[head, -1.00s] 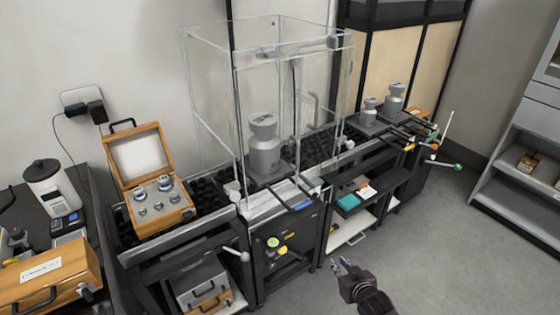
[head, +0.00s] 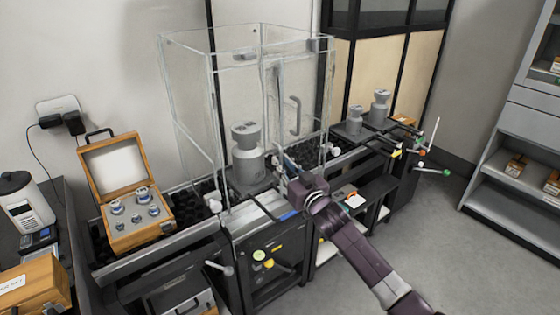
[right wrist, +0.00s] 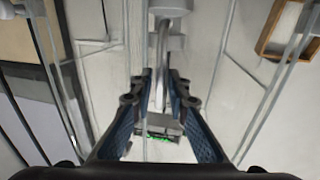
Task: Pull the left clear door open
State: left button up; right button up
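The clear case stands on the bench in the middle of the head view, its left clear door (head: 232,100) on the front left side. The door looks shut. A grey D-shaped handle (head: 296,116) stands on the front to the right. My right gripper (head: 280,166) is in front of the case, low near its front edge. In the right wrist view, its fingers (right wrist: 162,88) are apart, with a thin grey upright bar (right wrist: 161,62) showing between the tips. I cannot tell whether they touch it. My left gripper is not in view.
A grey weight (head: 247,160) stands inside the case. An open wooden weight box (head: 138,224) sits to the left. More grey weights (head: 379,104) stand on the bench to the right. The floor (head: 425,245) at the right is clear.

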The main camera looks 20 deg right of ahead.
jog(key=shift+w+a, duration=0.15)
jog(key=shift+w, duration=0.6)
jog(key=shift+c, duration=0.2)
grip_shut()
